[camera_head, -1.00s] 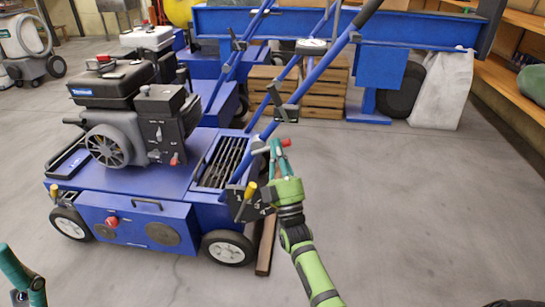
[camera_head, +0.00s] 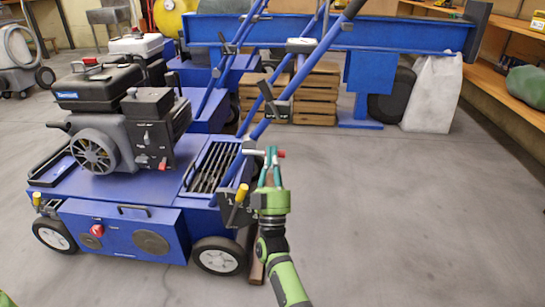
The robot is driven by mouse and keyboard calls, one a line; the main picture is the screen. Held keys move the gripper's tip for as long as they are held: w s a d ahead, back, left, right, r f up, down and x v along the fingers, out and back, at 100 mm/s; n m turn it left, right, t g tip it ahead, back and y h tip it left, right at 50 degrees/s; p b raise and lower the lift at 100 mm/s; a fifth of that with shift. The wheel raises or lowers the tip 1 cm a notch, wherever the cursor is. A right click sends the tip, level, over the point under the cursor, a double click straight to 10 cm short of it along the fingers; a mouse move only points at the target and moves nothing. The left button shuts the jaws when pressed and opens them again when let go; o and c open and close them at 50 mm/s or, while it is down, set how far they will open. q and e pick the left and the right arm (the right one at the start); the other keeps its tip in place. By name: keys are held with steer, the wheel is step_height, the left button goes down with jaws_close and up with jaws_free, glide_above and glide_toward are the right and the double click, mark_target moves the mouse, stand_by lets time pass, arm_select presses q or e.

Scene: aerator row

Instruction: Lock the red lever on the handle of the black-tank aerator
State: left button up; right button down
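The black-tank aerator is the blue machine at the front left, with a black tank (camera_head: 97,87) on its engine. Its blue handle (camera_head: 300,75) rises to the upper right. A lever with a red tip (camera_head: 281,154) sits low on the handle, pointing right. My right gripper (camera_head: 271,152) is at this lever, its teal fingers pointing up and crossing in front of the lever just left of the red tip. The fingertips look close together; whether they touch or grip the lever is unclear. My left gripper is out of view.
A second aerator with a white tank (camera_head: 136,45) stands behind. Wooden crates (camera_head: 316,97), a blue beam (camera_head: 400,33) and a white sack (camera_head: 432,95) are at the back. The yellow-knobbed lever (camera_head: 241,193) is close left of my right gripper. The floor on the right is clear.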

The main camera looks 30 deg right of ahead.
stand_by(0.3)
steer(key=v, duration=1.2)
